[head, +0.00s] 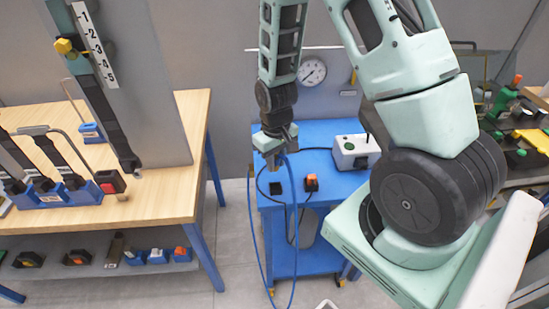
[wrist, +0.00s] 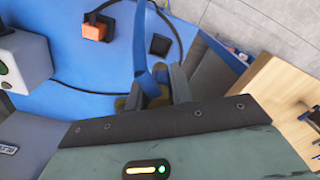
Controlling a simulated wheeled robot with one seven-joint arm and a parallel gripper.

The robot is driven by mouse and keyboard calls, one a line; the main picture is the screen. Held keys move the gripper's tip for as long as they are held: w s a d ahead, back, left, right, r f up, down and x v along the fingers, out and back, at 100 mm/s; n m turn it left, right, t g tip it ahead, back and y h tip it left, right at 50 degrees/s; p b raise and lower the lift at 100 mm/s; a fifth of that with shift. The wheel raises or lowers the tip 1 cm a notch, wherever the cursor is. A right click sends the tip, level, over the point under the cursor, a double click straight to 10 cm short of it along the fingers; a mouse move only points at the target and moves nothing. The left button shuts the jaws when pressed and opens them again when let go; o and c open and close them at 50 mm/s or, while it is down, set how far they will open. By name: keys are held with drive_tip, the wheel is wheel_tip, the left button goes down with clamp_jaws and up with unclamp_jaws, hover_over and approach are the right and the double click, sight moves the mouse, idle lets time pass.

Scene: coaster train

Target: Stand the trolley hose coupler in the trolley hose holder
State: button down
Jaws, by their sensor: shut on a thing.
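My gripper (head: 277,165) is above the left part of the blue trolley top (head: 330,158), shut on the trolley hose coupler. The coupler is mostly hidden between the fingers. Its blue hose (head: 290,215) hangs from the gripper in loops past the trolley's front edge. In the wrist view the hose (wrist: 140,45) runs up from between the fingers (wrist: 153,92). A small black square block (head: 275,188), which looks like the trolley hose holder, sits on the trolley top just below my gripper. It also shows in the wrist view (wrist: 160,45), beyond the fingertips.
An orange-topped black block (head: 311,183) stands right of the black block, with a black cable near it. A white box with a green button (head: 355,151) stands farther right. A wooden workbench (head: 165,205) is at left. A gauge (head: 312,71) is on the wall behind.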

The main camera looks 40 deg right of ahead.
drive_tip(key=shift+f+b, duration=2.25)
drive_tip(key=shift+f, duration=0.65)
drive_tip(key=shift+f+b, duration=0.8)
drive_tip(key=shift+f, duration=0.45)
drive_tip(key=shift+r, duration=0.2)
drive_tip(key=shift+r+p, duration=1)
drive_tip(key=shift+f+b, duration=0.75)
drive_tip(key=shift+f, duration=0.3)
idle(1.6)
